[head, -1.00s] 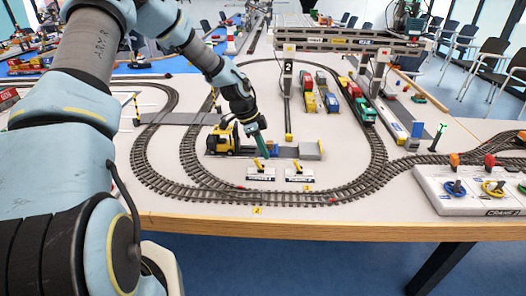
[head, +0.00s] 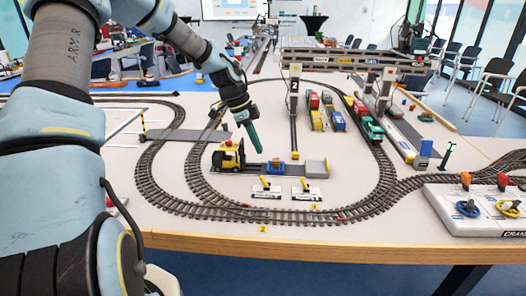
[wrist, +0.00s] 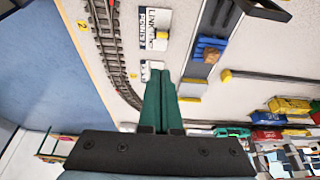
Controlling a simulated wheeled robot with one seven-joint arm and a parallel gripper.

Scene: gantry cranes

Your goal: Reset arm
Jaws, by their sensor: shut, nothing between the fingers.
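My gripper (head: 254,135) reaches in from the upper left in the head view. Its green fingers are together and empty, a little above the table beside the yellow truck. In the wrist view the fingers (wrist: 161,92) point toward the white switch plates (wrist: 152,30). A yellow truck (head: 228,156) with a grey flatbed (head: 316,167) stands inside the track loop. A small blue load (head: 276,167) sits on the flatbed. It also shows in the wrist view (wrist: 210,44) with a brown piece on it.
The track loop (head: 300,216) rings the truck and the switch plates. A gantry crane (head: 340,60) spans coloured wagons (head: 325,110) at the back. A white control panel (head: 460,205) with knobs lies at the right edge. The table's front edge (head: 300,250) is near.

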